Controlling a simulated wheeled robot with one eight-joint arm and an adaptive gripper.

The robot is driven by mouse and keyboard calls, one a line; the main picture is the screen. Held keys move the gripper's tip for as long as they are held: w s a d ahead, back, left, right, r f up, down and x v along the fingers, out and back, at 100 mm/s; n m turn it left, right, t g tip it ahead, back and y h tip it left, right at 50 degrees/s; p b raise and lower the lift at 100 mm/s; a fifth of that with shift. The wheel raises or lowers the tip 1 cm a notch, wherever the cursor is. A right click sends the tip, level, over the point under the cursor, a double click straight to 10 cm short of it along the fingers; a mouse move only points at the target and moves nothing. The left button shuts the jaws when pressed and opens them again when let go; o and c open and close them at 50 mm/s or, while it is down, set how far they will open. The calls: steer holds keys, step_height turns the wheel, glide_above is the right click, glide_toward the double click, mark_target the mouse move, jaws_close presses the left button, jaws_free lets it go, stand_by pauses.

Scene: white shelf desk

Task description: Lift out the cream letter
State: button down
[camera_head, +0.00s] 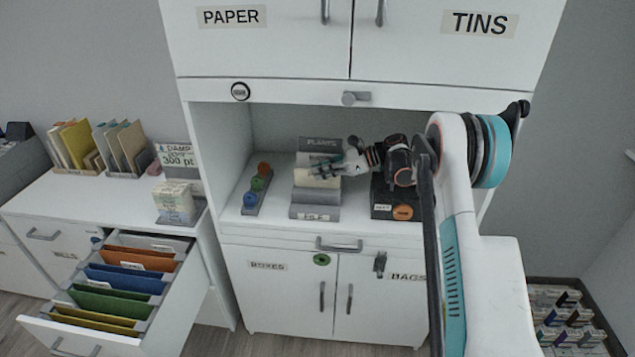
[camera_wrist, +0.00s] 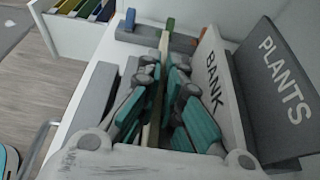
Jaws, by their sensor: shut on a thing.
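My gripper (camera_head: 322,170) is shut on a thin cream letter (camera_head: 308,181) at the grey desk rack labelled FILE (camera_head: 300,211) in the open shelf bay. In the wrist view, the teal fingers of my gripper (camera_wrist: 163,78) stand on both sides of the cream letter (camera_wrist: 164,42), seen edge-on. A white card marked BANK (camera_wrist: 217,85) is right of the fingers, with the grey PLANTS divider (camera_wrist: 278,85) behind it. The letter's lower edge is hidden, so I cannot tell whether it is clear of the rack.
An open drawer with coloured folders (camera_head: 125,279) juts out at lower left. The shelf's upper edge (camera_head: 290,92) is above my arm.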

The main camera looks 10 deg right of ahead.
steer(key=shift+r+p, duration=0.3)
steer(key=shift+r, duration=0.25)
steer(key=s+a+r+p, duration=0.1)
steer(key=s+a+p, duration=0.1)
steer(key=s, duration=0.6)
steer(key=s+a+r+p, duration=0.1)
steer(key=s+a+p, duration=0.2)
steer(key=s, duration=0.6)
steer(key=shift+a+r, duration=0.2)
steer(key=shift+a, duration=0.05)
steer(key=shift+s, duration=0.1)
step_height(320, 180, up, 2)
steer(key=shift+r+p, duration=0.25)
steer(key=shift+p, duration=0.4)
